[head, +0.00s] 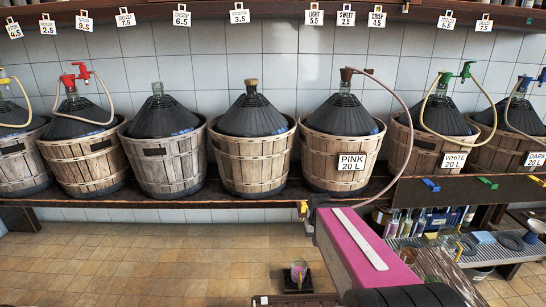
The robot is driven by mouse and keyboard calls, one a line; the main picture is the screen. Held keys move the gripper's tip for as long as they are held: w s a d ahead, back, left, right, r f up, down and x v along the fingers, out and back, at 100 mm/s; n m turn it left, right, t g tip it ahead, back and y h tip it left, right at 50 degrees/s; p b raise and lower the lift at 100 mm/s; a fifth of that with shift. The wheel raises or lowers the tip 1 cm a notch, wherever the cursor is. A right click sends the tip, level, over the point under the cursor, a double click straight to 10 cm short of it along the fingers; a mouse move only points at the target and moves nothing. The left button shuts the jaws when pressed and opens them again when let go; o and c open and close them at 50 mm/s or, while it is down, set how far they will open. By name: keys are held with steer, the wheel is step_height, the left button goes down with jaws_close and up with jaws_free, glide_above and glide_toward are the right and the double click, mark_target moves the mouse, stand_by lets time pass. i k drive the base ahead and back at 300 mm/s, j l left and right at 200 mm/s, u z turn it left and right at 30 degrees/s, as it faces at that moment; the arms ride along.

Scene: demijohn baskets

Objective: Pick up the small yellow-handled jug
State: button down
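A small clear jug (299,271) with a pinkish tint and some yellow on it stands upright at the bottom centre, by a dark square base (318,281). It is small here, and I cannot make out its handle clearly. Another clear vessel with a yellow part (459,248) shows on the shelf at the right, partly behind other things. I cannot tell for sure which one is the yellow-handled jug. I cannot make out my gripper's fingers in this view.
Demijohns in wooden baskets, including the one labelled PINK (352,162), line a shelf (240,199). A hose (408,125) hangs from that one. Tiled floor (130,265) is clear at left.

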mark_target(298, 265)
steer(key=k, duration=1)
